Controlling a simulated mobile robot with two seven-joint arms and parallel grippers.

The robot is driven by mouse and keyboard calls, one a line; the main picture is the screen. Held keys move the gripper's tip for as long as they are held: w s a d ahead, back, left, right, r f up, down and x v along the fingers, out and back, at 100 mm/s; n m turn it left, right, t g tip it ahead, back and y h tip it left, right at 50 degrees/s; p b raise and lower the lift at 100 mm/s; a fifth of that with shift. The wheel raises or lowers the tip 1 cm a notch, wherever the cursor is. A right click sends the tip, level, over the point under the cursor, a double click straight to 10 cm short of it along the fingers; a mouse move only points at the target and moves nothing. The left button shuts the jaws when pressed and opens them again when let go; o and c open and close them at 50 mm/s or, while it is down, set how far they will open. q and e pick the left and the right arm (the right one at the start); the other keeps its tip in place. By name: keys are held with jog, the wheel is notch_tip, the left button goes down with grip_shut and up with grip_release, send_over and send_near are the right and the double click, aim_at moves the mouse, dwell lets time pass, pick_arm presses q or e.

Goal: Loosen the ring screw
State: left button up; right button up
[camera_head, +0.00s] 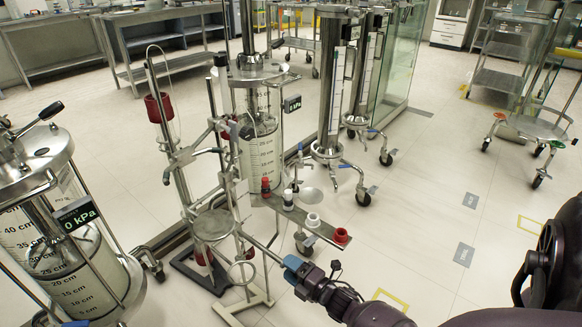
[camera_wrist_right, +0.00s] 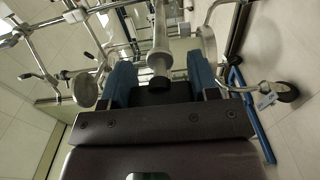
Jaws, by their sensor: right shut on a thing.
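A metal stand with clamps (camera_head: 185,165) stands in the middle of the head view. A small open ring (camera_head: 242,262) sits low on it. A thin metal rod runs from the stand down to my right gripper (camera_head: 291,264), whose blue fingers are closed at its end. In the right wrist view my right gripper (camera_wrist_right: 160,85) has its two blue fingers on either side of a grey metal screw (camera_wrist_right: 160,50) with a dark end. I take this to be the ring screw; its grip is partly hidden by the fingers. My left gripper is not in view.
A small shelf (camera_head: 290,212) with red and white caps juts out above my right gripper. Clear columns stand behind (camera_head: 258,140) and at the far left (camera_head: 85,270). Steel columns on wheels (camera_head: 333,100) stand behind. The floor at the right is mostly free.

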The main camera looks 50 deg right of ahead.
dwell(0.4)
jog(key=o, duration=0.9)
jog(key=shift+s, duration=0.35)
pick_arm(q)
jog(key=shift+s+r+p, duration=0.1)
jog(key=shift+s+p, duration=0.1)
jog(key=shift+p, duration=0.6)
pick_arm(e)
jog(key=shift+s+d, duration=0.15)
jog(key=shift+s, duration=1.55)
jog(key=shift+s+d, duration=0.15)
jog(key=shift+s, duration=1.5)
jog(key=shift+s+d, duration=0.15)
jog(key=shift+s, duration=1.55)
